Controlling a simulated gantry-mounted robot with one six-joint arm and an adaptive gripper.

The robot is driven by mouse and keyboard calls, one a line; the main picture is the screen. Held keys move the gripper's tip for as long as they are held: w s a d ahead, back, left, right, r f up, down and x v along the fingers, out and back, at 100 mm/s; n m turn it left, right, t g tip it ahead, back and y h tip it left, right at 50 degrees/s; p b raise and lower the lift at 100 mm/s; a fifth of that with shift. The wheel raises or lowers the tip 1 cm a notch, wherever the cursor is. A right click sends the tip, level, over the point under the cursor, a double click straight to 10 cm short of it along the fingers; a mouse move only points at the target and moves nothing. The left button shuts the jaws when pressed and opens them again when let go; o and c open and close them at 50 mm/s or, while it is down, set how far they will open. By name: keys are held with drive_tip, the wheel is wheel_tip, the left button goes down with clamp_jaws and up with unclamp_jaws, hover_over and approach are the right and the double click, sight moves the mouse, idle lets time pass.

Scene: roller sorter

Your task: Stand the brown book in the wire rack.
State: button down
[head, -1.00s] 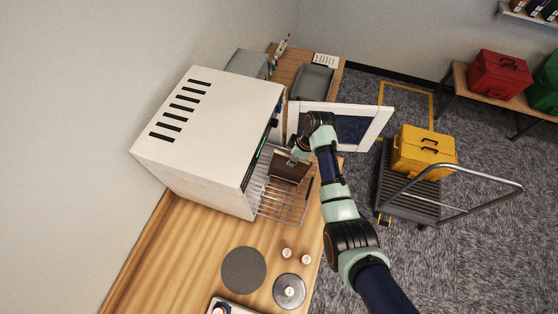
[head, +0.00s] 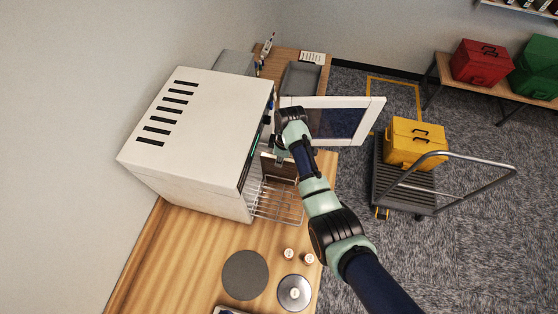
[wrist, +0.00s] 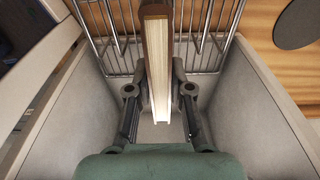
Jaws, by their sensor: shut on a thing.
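The brown book (head: 280,168) is held between the fingers of my gripper (head: 282,150), at the far end of the wire rack. In the wrist view the book (wrist: 157,60) is seen edge-on, with pale pages between brown covers. My gripper (wrist: 160,98) is shut on it, one finger on each side. The wire rack (head: 274,204) sticks out from the open front of the white cabinet. Its wires (wrist: 105,50) show on both sides of the book in the wrist view. The arm partly hides the book in the head view, and I cannot tell whether its lower edge touches the rack.
The white cabinet (head: 195,135) stands left of my gripper, and its open door (head: 345,105) is just beyond the arm. Grey walls (wrist: 250,110) flank the gripper in the wrist view. A grey disc (head: 245,275) and small round items lie on the wooden counter (head: 190,250).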

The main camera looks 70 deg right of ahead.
drive_tip(key=shift+f, duration=0.1)
drive_tip(key=shift+f, duration=0.15)
drive_tip(key=c, duration=1.1)
unclamp_jaws()
drive_tip(key=shift+o, duration=0.2)
wheel_tip(320, 180, up, 12)
drive_tip(key=s, duration=0.1)
drive_tip(key=shift+s+d+r, duration=0.15)
drive_tip(key=shift+s+r, duration=0.05)
